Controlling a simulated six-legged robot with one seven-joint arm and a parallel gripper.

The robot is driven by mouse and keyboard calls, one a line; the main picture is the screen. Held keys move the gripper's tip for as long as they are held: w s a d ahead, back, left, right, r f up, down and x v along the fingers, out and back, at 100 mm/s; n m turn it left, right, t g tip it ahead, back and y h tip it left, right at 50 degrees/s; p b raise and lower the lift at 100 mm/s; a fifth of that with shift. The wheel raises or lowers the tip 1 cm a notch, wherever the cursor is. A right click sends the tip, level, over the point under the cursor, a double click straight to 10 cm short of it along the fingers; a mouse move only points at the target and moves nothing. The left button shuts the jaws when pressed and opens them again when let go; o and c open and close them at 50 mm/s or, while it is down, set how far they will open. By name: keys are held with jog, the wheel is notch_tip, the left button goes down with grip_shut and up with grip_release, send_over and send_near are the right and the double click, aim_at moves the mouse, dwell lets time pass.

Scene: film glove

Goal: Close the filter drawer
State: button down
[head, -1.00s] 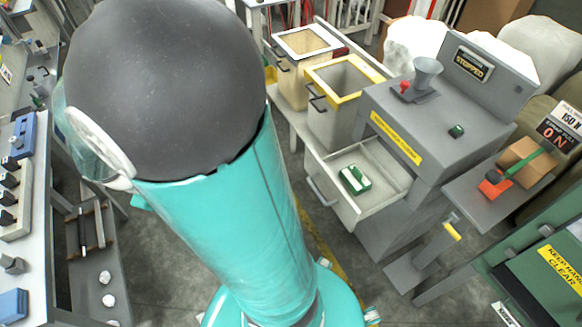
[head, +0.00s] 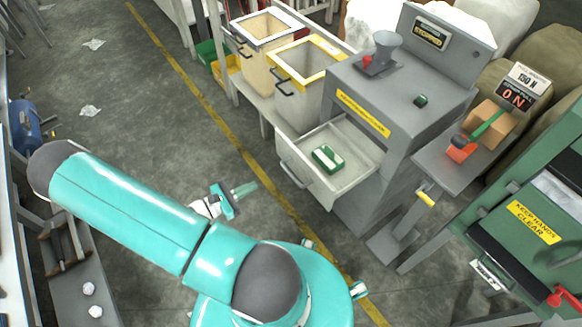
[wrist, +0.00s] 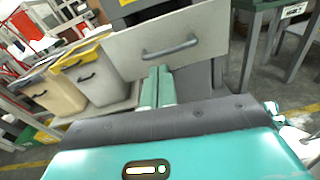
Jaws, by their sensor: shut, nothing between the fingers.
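The filter drawer (head: 307,181) sticks out open from the grey machine (head: 385,100), with its handle (head: 291,176) on the front panel. A green and white block (head: 327,158) lies inside it. My gripper (head: 246,188) is to the left of the drawer front, with floor showing between them in the head view. In the wrist view, the shut, empty fingers (wrist: 158,86) point toward the pale drawer front (wrist: 190,36), and the drawer handle (wrist: 170,47) shows just above the fingertips. The exact gap to the panel is hard to tell.
Two bins, one white-rimmed (head: 262,28) and one yellow-rimmed (head: 305,62), stand on a bench left of the machine. A scale-like device (head: 480,140) and a green press (head: 535,215) stand at right. The floor left of the yellow line (head: 190,75) is mostly clear.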

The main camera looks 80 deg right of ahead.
aim_at(299, 163)
jog(key=shift+n+h, duration=0.6)
jog(key=shift+n, duration=0.1)
jog(key=x, duration=0.5)
jog(key=f+x, duration=0.1)
jog(key=x, duration=1)
jog(key=shift+s+a+f, duration=0.15)
jog(key=shift+s+f, duration=0.1)
jog(key=shift+f, duration=0.15)
jog(key=x, duration=2.2)
jog(key=shift+s+d+f, duration=0.15)
jog(key=shift+s+d, duration=0.1)
jog(key=shift+s, duration=0.1)
jog(key=shift+s+d, duration=0.4)
jog(key=shift+d, duration=0.15)
jog(key=shift+s+d, duration=0.15)
jog(key=shift+r, duration=0.2)
jog(key=shift+f, duration=0.1)
